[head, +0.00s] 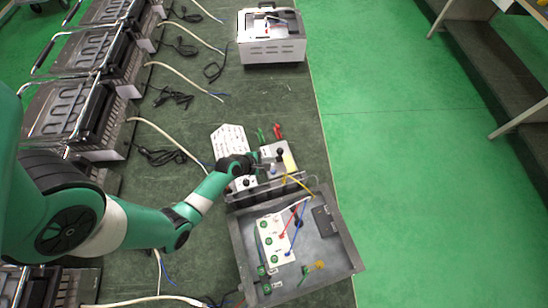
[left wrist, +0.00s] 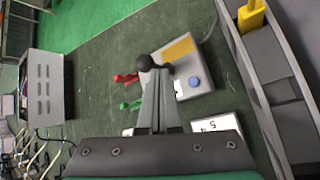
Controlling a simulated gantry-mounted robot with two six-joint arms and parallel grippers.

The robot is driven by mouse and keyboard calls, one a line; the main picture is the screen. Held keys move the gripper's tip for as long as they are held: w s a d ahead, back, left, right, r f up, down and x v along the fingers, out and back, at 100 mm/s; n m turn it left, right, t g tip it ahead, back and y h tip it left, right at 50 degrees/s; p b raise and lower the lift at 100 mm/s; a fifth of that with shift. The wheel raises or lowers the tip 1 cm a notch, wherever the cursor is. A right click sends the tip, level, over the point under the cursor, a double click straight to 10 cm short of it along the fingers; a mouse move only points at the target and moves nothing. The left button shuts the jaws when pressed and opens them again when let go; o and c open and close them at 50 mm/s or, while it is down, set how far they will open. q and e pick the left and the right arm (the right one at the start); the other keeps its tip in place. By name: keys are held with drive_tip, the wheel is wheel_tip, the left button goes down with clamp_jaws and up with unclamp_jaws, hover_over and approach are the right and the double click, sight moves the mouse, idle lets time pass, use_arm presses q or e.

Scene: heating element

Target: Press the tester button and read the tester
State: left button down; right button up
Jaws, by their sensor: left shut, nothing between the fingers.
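The tester (head: 288,161) is a small light-grey box with a yellow panel, on the green bench top near the middle of the head view. In the left wrist view the tester (left wrist: 207,62) shows its yellow panel and a round blue button (left wrist: 194,82). My left gripper (head: 266,167) is at the tester's left side, its fingers shut and empty. A black ball knob (left wrist: 145,62) shows by the tips. I cannot tell whether the tips touch the tester. My right gripper is out of view.
A red clip (head: 277,131) and a green clip (head: 261,135) lie beyond the tester. An open metal case (head: 343,262) with wired parts stands in front. Several toaster-like heaters line the left; another metal unit (head: 272,51) stands at the back.

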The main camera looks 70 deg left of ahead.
use_arm(q)
drive_tip(key=b, duration=0.7)
hover_over(273, 172)
drive_tip(key=s, duration=0.1)
wheel_tip(273, 172, down, 7)
drive_tip(key=shift+f, duration=0.15)
drive_tip(key=shift+f+b, duration=0.6)
drive_tip(key=shift+f, duration=0.05)
drive_tip(key=shift+f, duration=0.1)
idle(0.7)
drive_tip(key=shift+f, duration=0.3)
drive_tip(key=shift+f+b, duration=0.45)
drive_tip(key=shift+b, duration=0.1)
idle(0.5)
drive_tip(key=shift+r+p, duration=0.9)
drive_tip(key=shift+p, duration=0.15)
